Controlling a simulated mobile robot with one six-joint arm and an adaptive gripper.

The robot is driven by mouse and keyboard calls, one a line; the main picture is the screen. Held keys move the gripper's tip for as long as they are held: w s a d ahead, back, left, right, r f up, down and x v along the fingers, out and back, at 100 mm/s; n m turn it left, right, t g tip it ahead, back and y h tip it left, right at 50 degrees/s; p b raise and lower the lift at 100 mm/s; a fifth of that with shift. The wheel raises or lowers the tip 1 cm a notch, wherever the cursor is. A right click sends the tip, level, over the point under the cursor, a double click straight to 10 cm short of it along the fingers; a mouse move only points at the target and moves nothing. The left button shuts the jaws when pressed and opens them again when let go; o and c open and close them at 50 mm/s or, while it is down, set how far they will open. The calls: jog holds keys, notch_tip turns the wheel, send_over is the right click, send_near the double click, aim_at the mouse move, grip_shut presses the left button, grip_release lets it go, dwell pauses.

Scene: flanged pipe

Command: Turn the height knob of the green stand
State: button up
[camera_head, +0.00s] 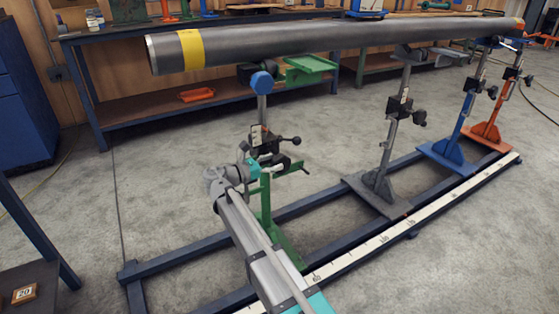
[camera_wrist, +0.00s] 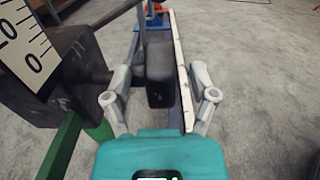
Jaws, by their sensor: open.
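The green stand (camera_head: 266,205) stands on the blue floor frame, with a scale and black clamp parts on its post. My gripper (camera_head: 281,165) is at the clamp height of this stand in the head view. In the wrist view a black block-shaped knob (camera_wrist: 159,75) lies between the two grey fingers of my gripper (camera_wrist: 160,88). The fingers are open, with a gap on each side of the knob. The left finger is close to the dark clamp block (camera_wrist: 75,70). The green post (camera_wrist: 62,145) shows at lower left. The knob's far side is hidden.
A long grey pipe (camera_head: 330,42) with a yellow band lies above the stands. Grey (camera_head: 390,150), blue (camera_head: 462,125) and orange (camera_head: 495,110) stands are further right. A white-marked rail (camera_head: 400,228) runs along the frame. The floor at right is clear.

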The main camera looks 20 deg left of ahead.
jog(key=shift+x, duration=1.3)
jog(key=shift+c, duration=0.2)
grip_shut()
